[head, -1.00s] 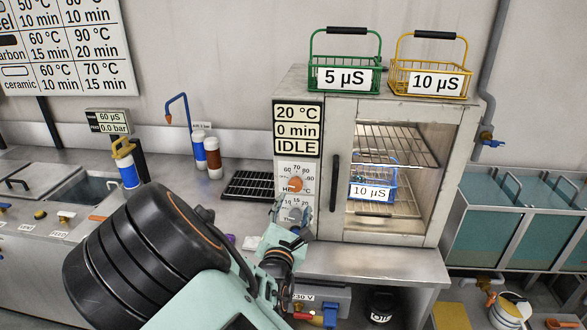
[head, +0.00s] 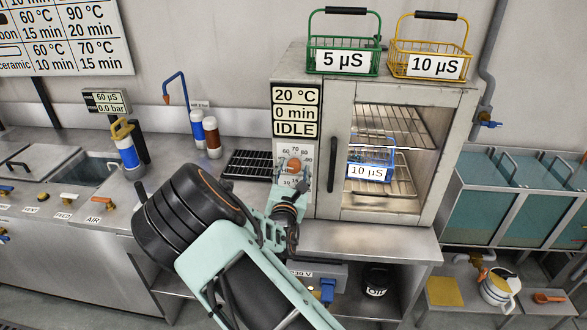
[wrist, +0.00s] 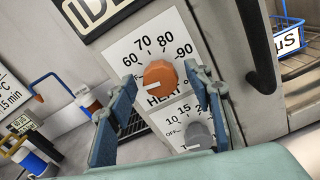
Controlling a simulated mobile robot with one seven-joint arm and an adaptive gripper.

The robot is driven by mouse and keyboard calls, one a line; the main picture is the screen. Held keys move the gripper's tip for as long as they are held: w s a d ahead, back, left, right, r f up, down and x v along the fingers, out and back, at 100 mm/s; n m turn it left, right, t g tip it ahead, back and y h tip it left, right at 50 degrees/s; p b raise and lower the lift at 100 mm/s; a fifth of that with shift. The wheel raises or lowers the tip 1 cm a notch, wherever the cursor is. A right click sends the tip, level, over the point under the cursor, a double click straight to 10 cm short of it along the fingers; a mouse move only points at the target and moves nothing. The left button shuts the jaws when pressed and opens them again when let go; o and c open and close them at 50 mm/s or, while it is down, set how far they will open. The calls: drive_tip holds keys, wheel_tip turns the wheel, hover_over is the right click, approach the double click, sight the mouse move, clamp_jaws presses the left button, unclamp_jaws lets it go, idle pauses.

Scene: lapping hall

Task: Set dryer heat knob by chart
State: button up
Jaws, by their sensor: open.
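The dryer (head: 385,225) stands on the bench with its display (head: 296,112) reading 20 °C, 0 min, IDLE. Its orange heat knob (wrist: 160,78) shows in the wrist view on a dial marked OFF, 60, 70, 80, 90. The knob's white mark points left, towards OFF. The grey timer knob (wrist: 199,133) is below it. My gripper (wrist: 170,97) is open in front of the panel, its blue fingers either side of the heat knob in the picture; I cannot tell that they touch it. The wall chart (head: 60,40) is partly cut off in the head view; its row labels are incomplete.
A blue basket labelled 10 µS (head: 370,172) sits inside the dryer. Green (head: 343,60) and yellow (head: 428,65) baskets stand on top. The dryer's door handle (head: 333,165) is right of the knobs. A black rack (head: 250,166) lies to the left.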

drive_tip(key=shift+w, duration=0.2)
drive_tip(key=c, duration=1.2)
drive_tip(key=shift+o, duration=0.2)
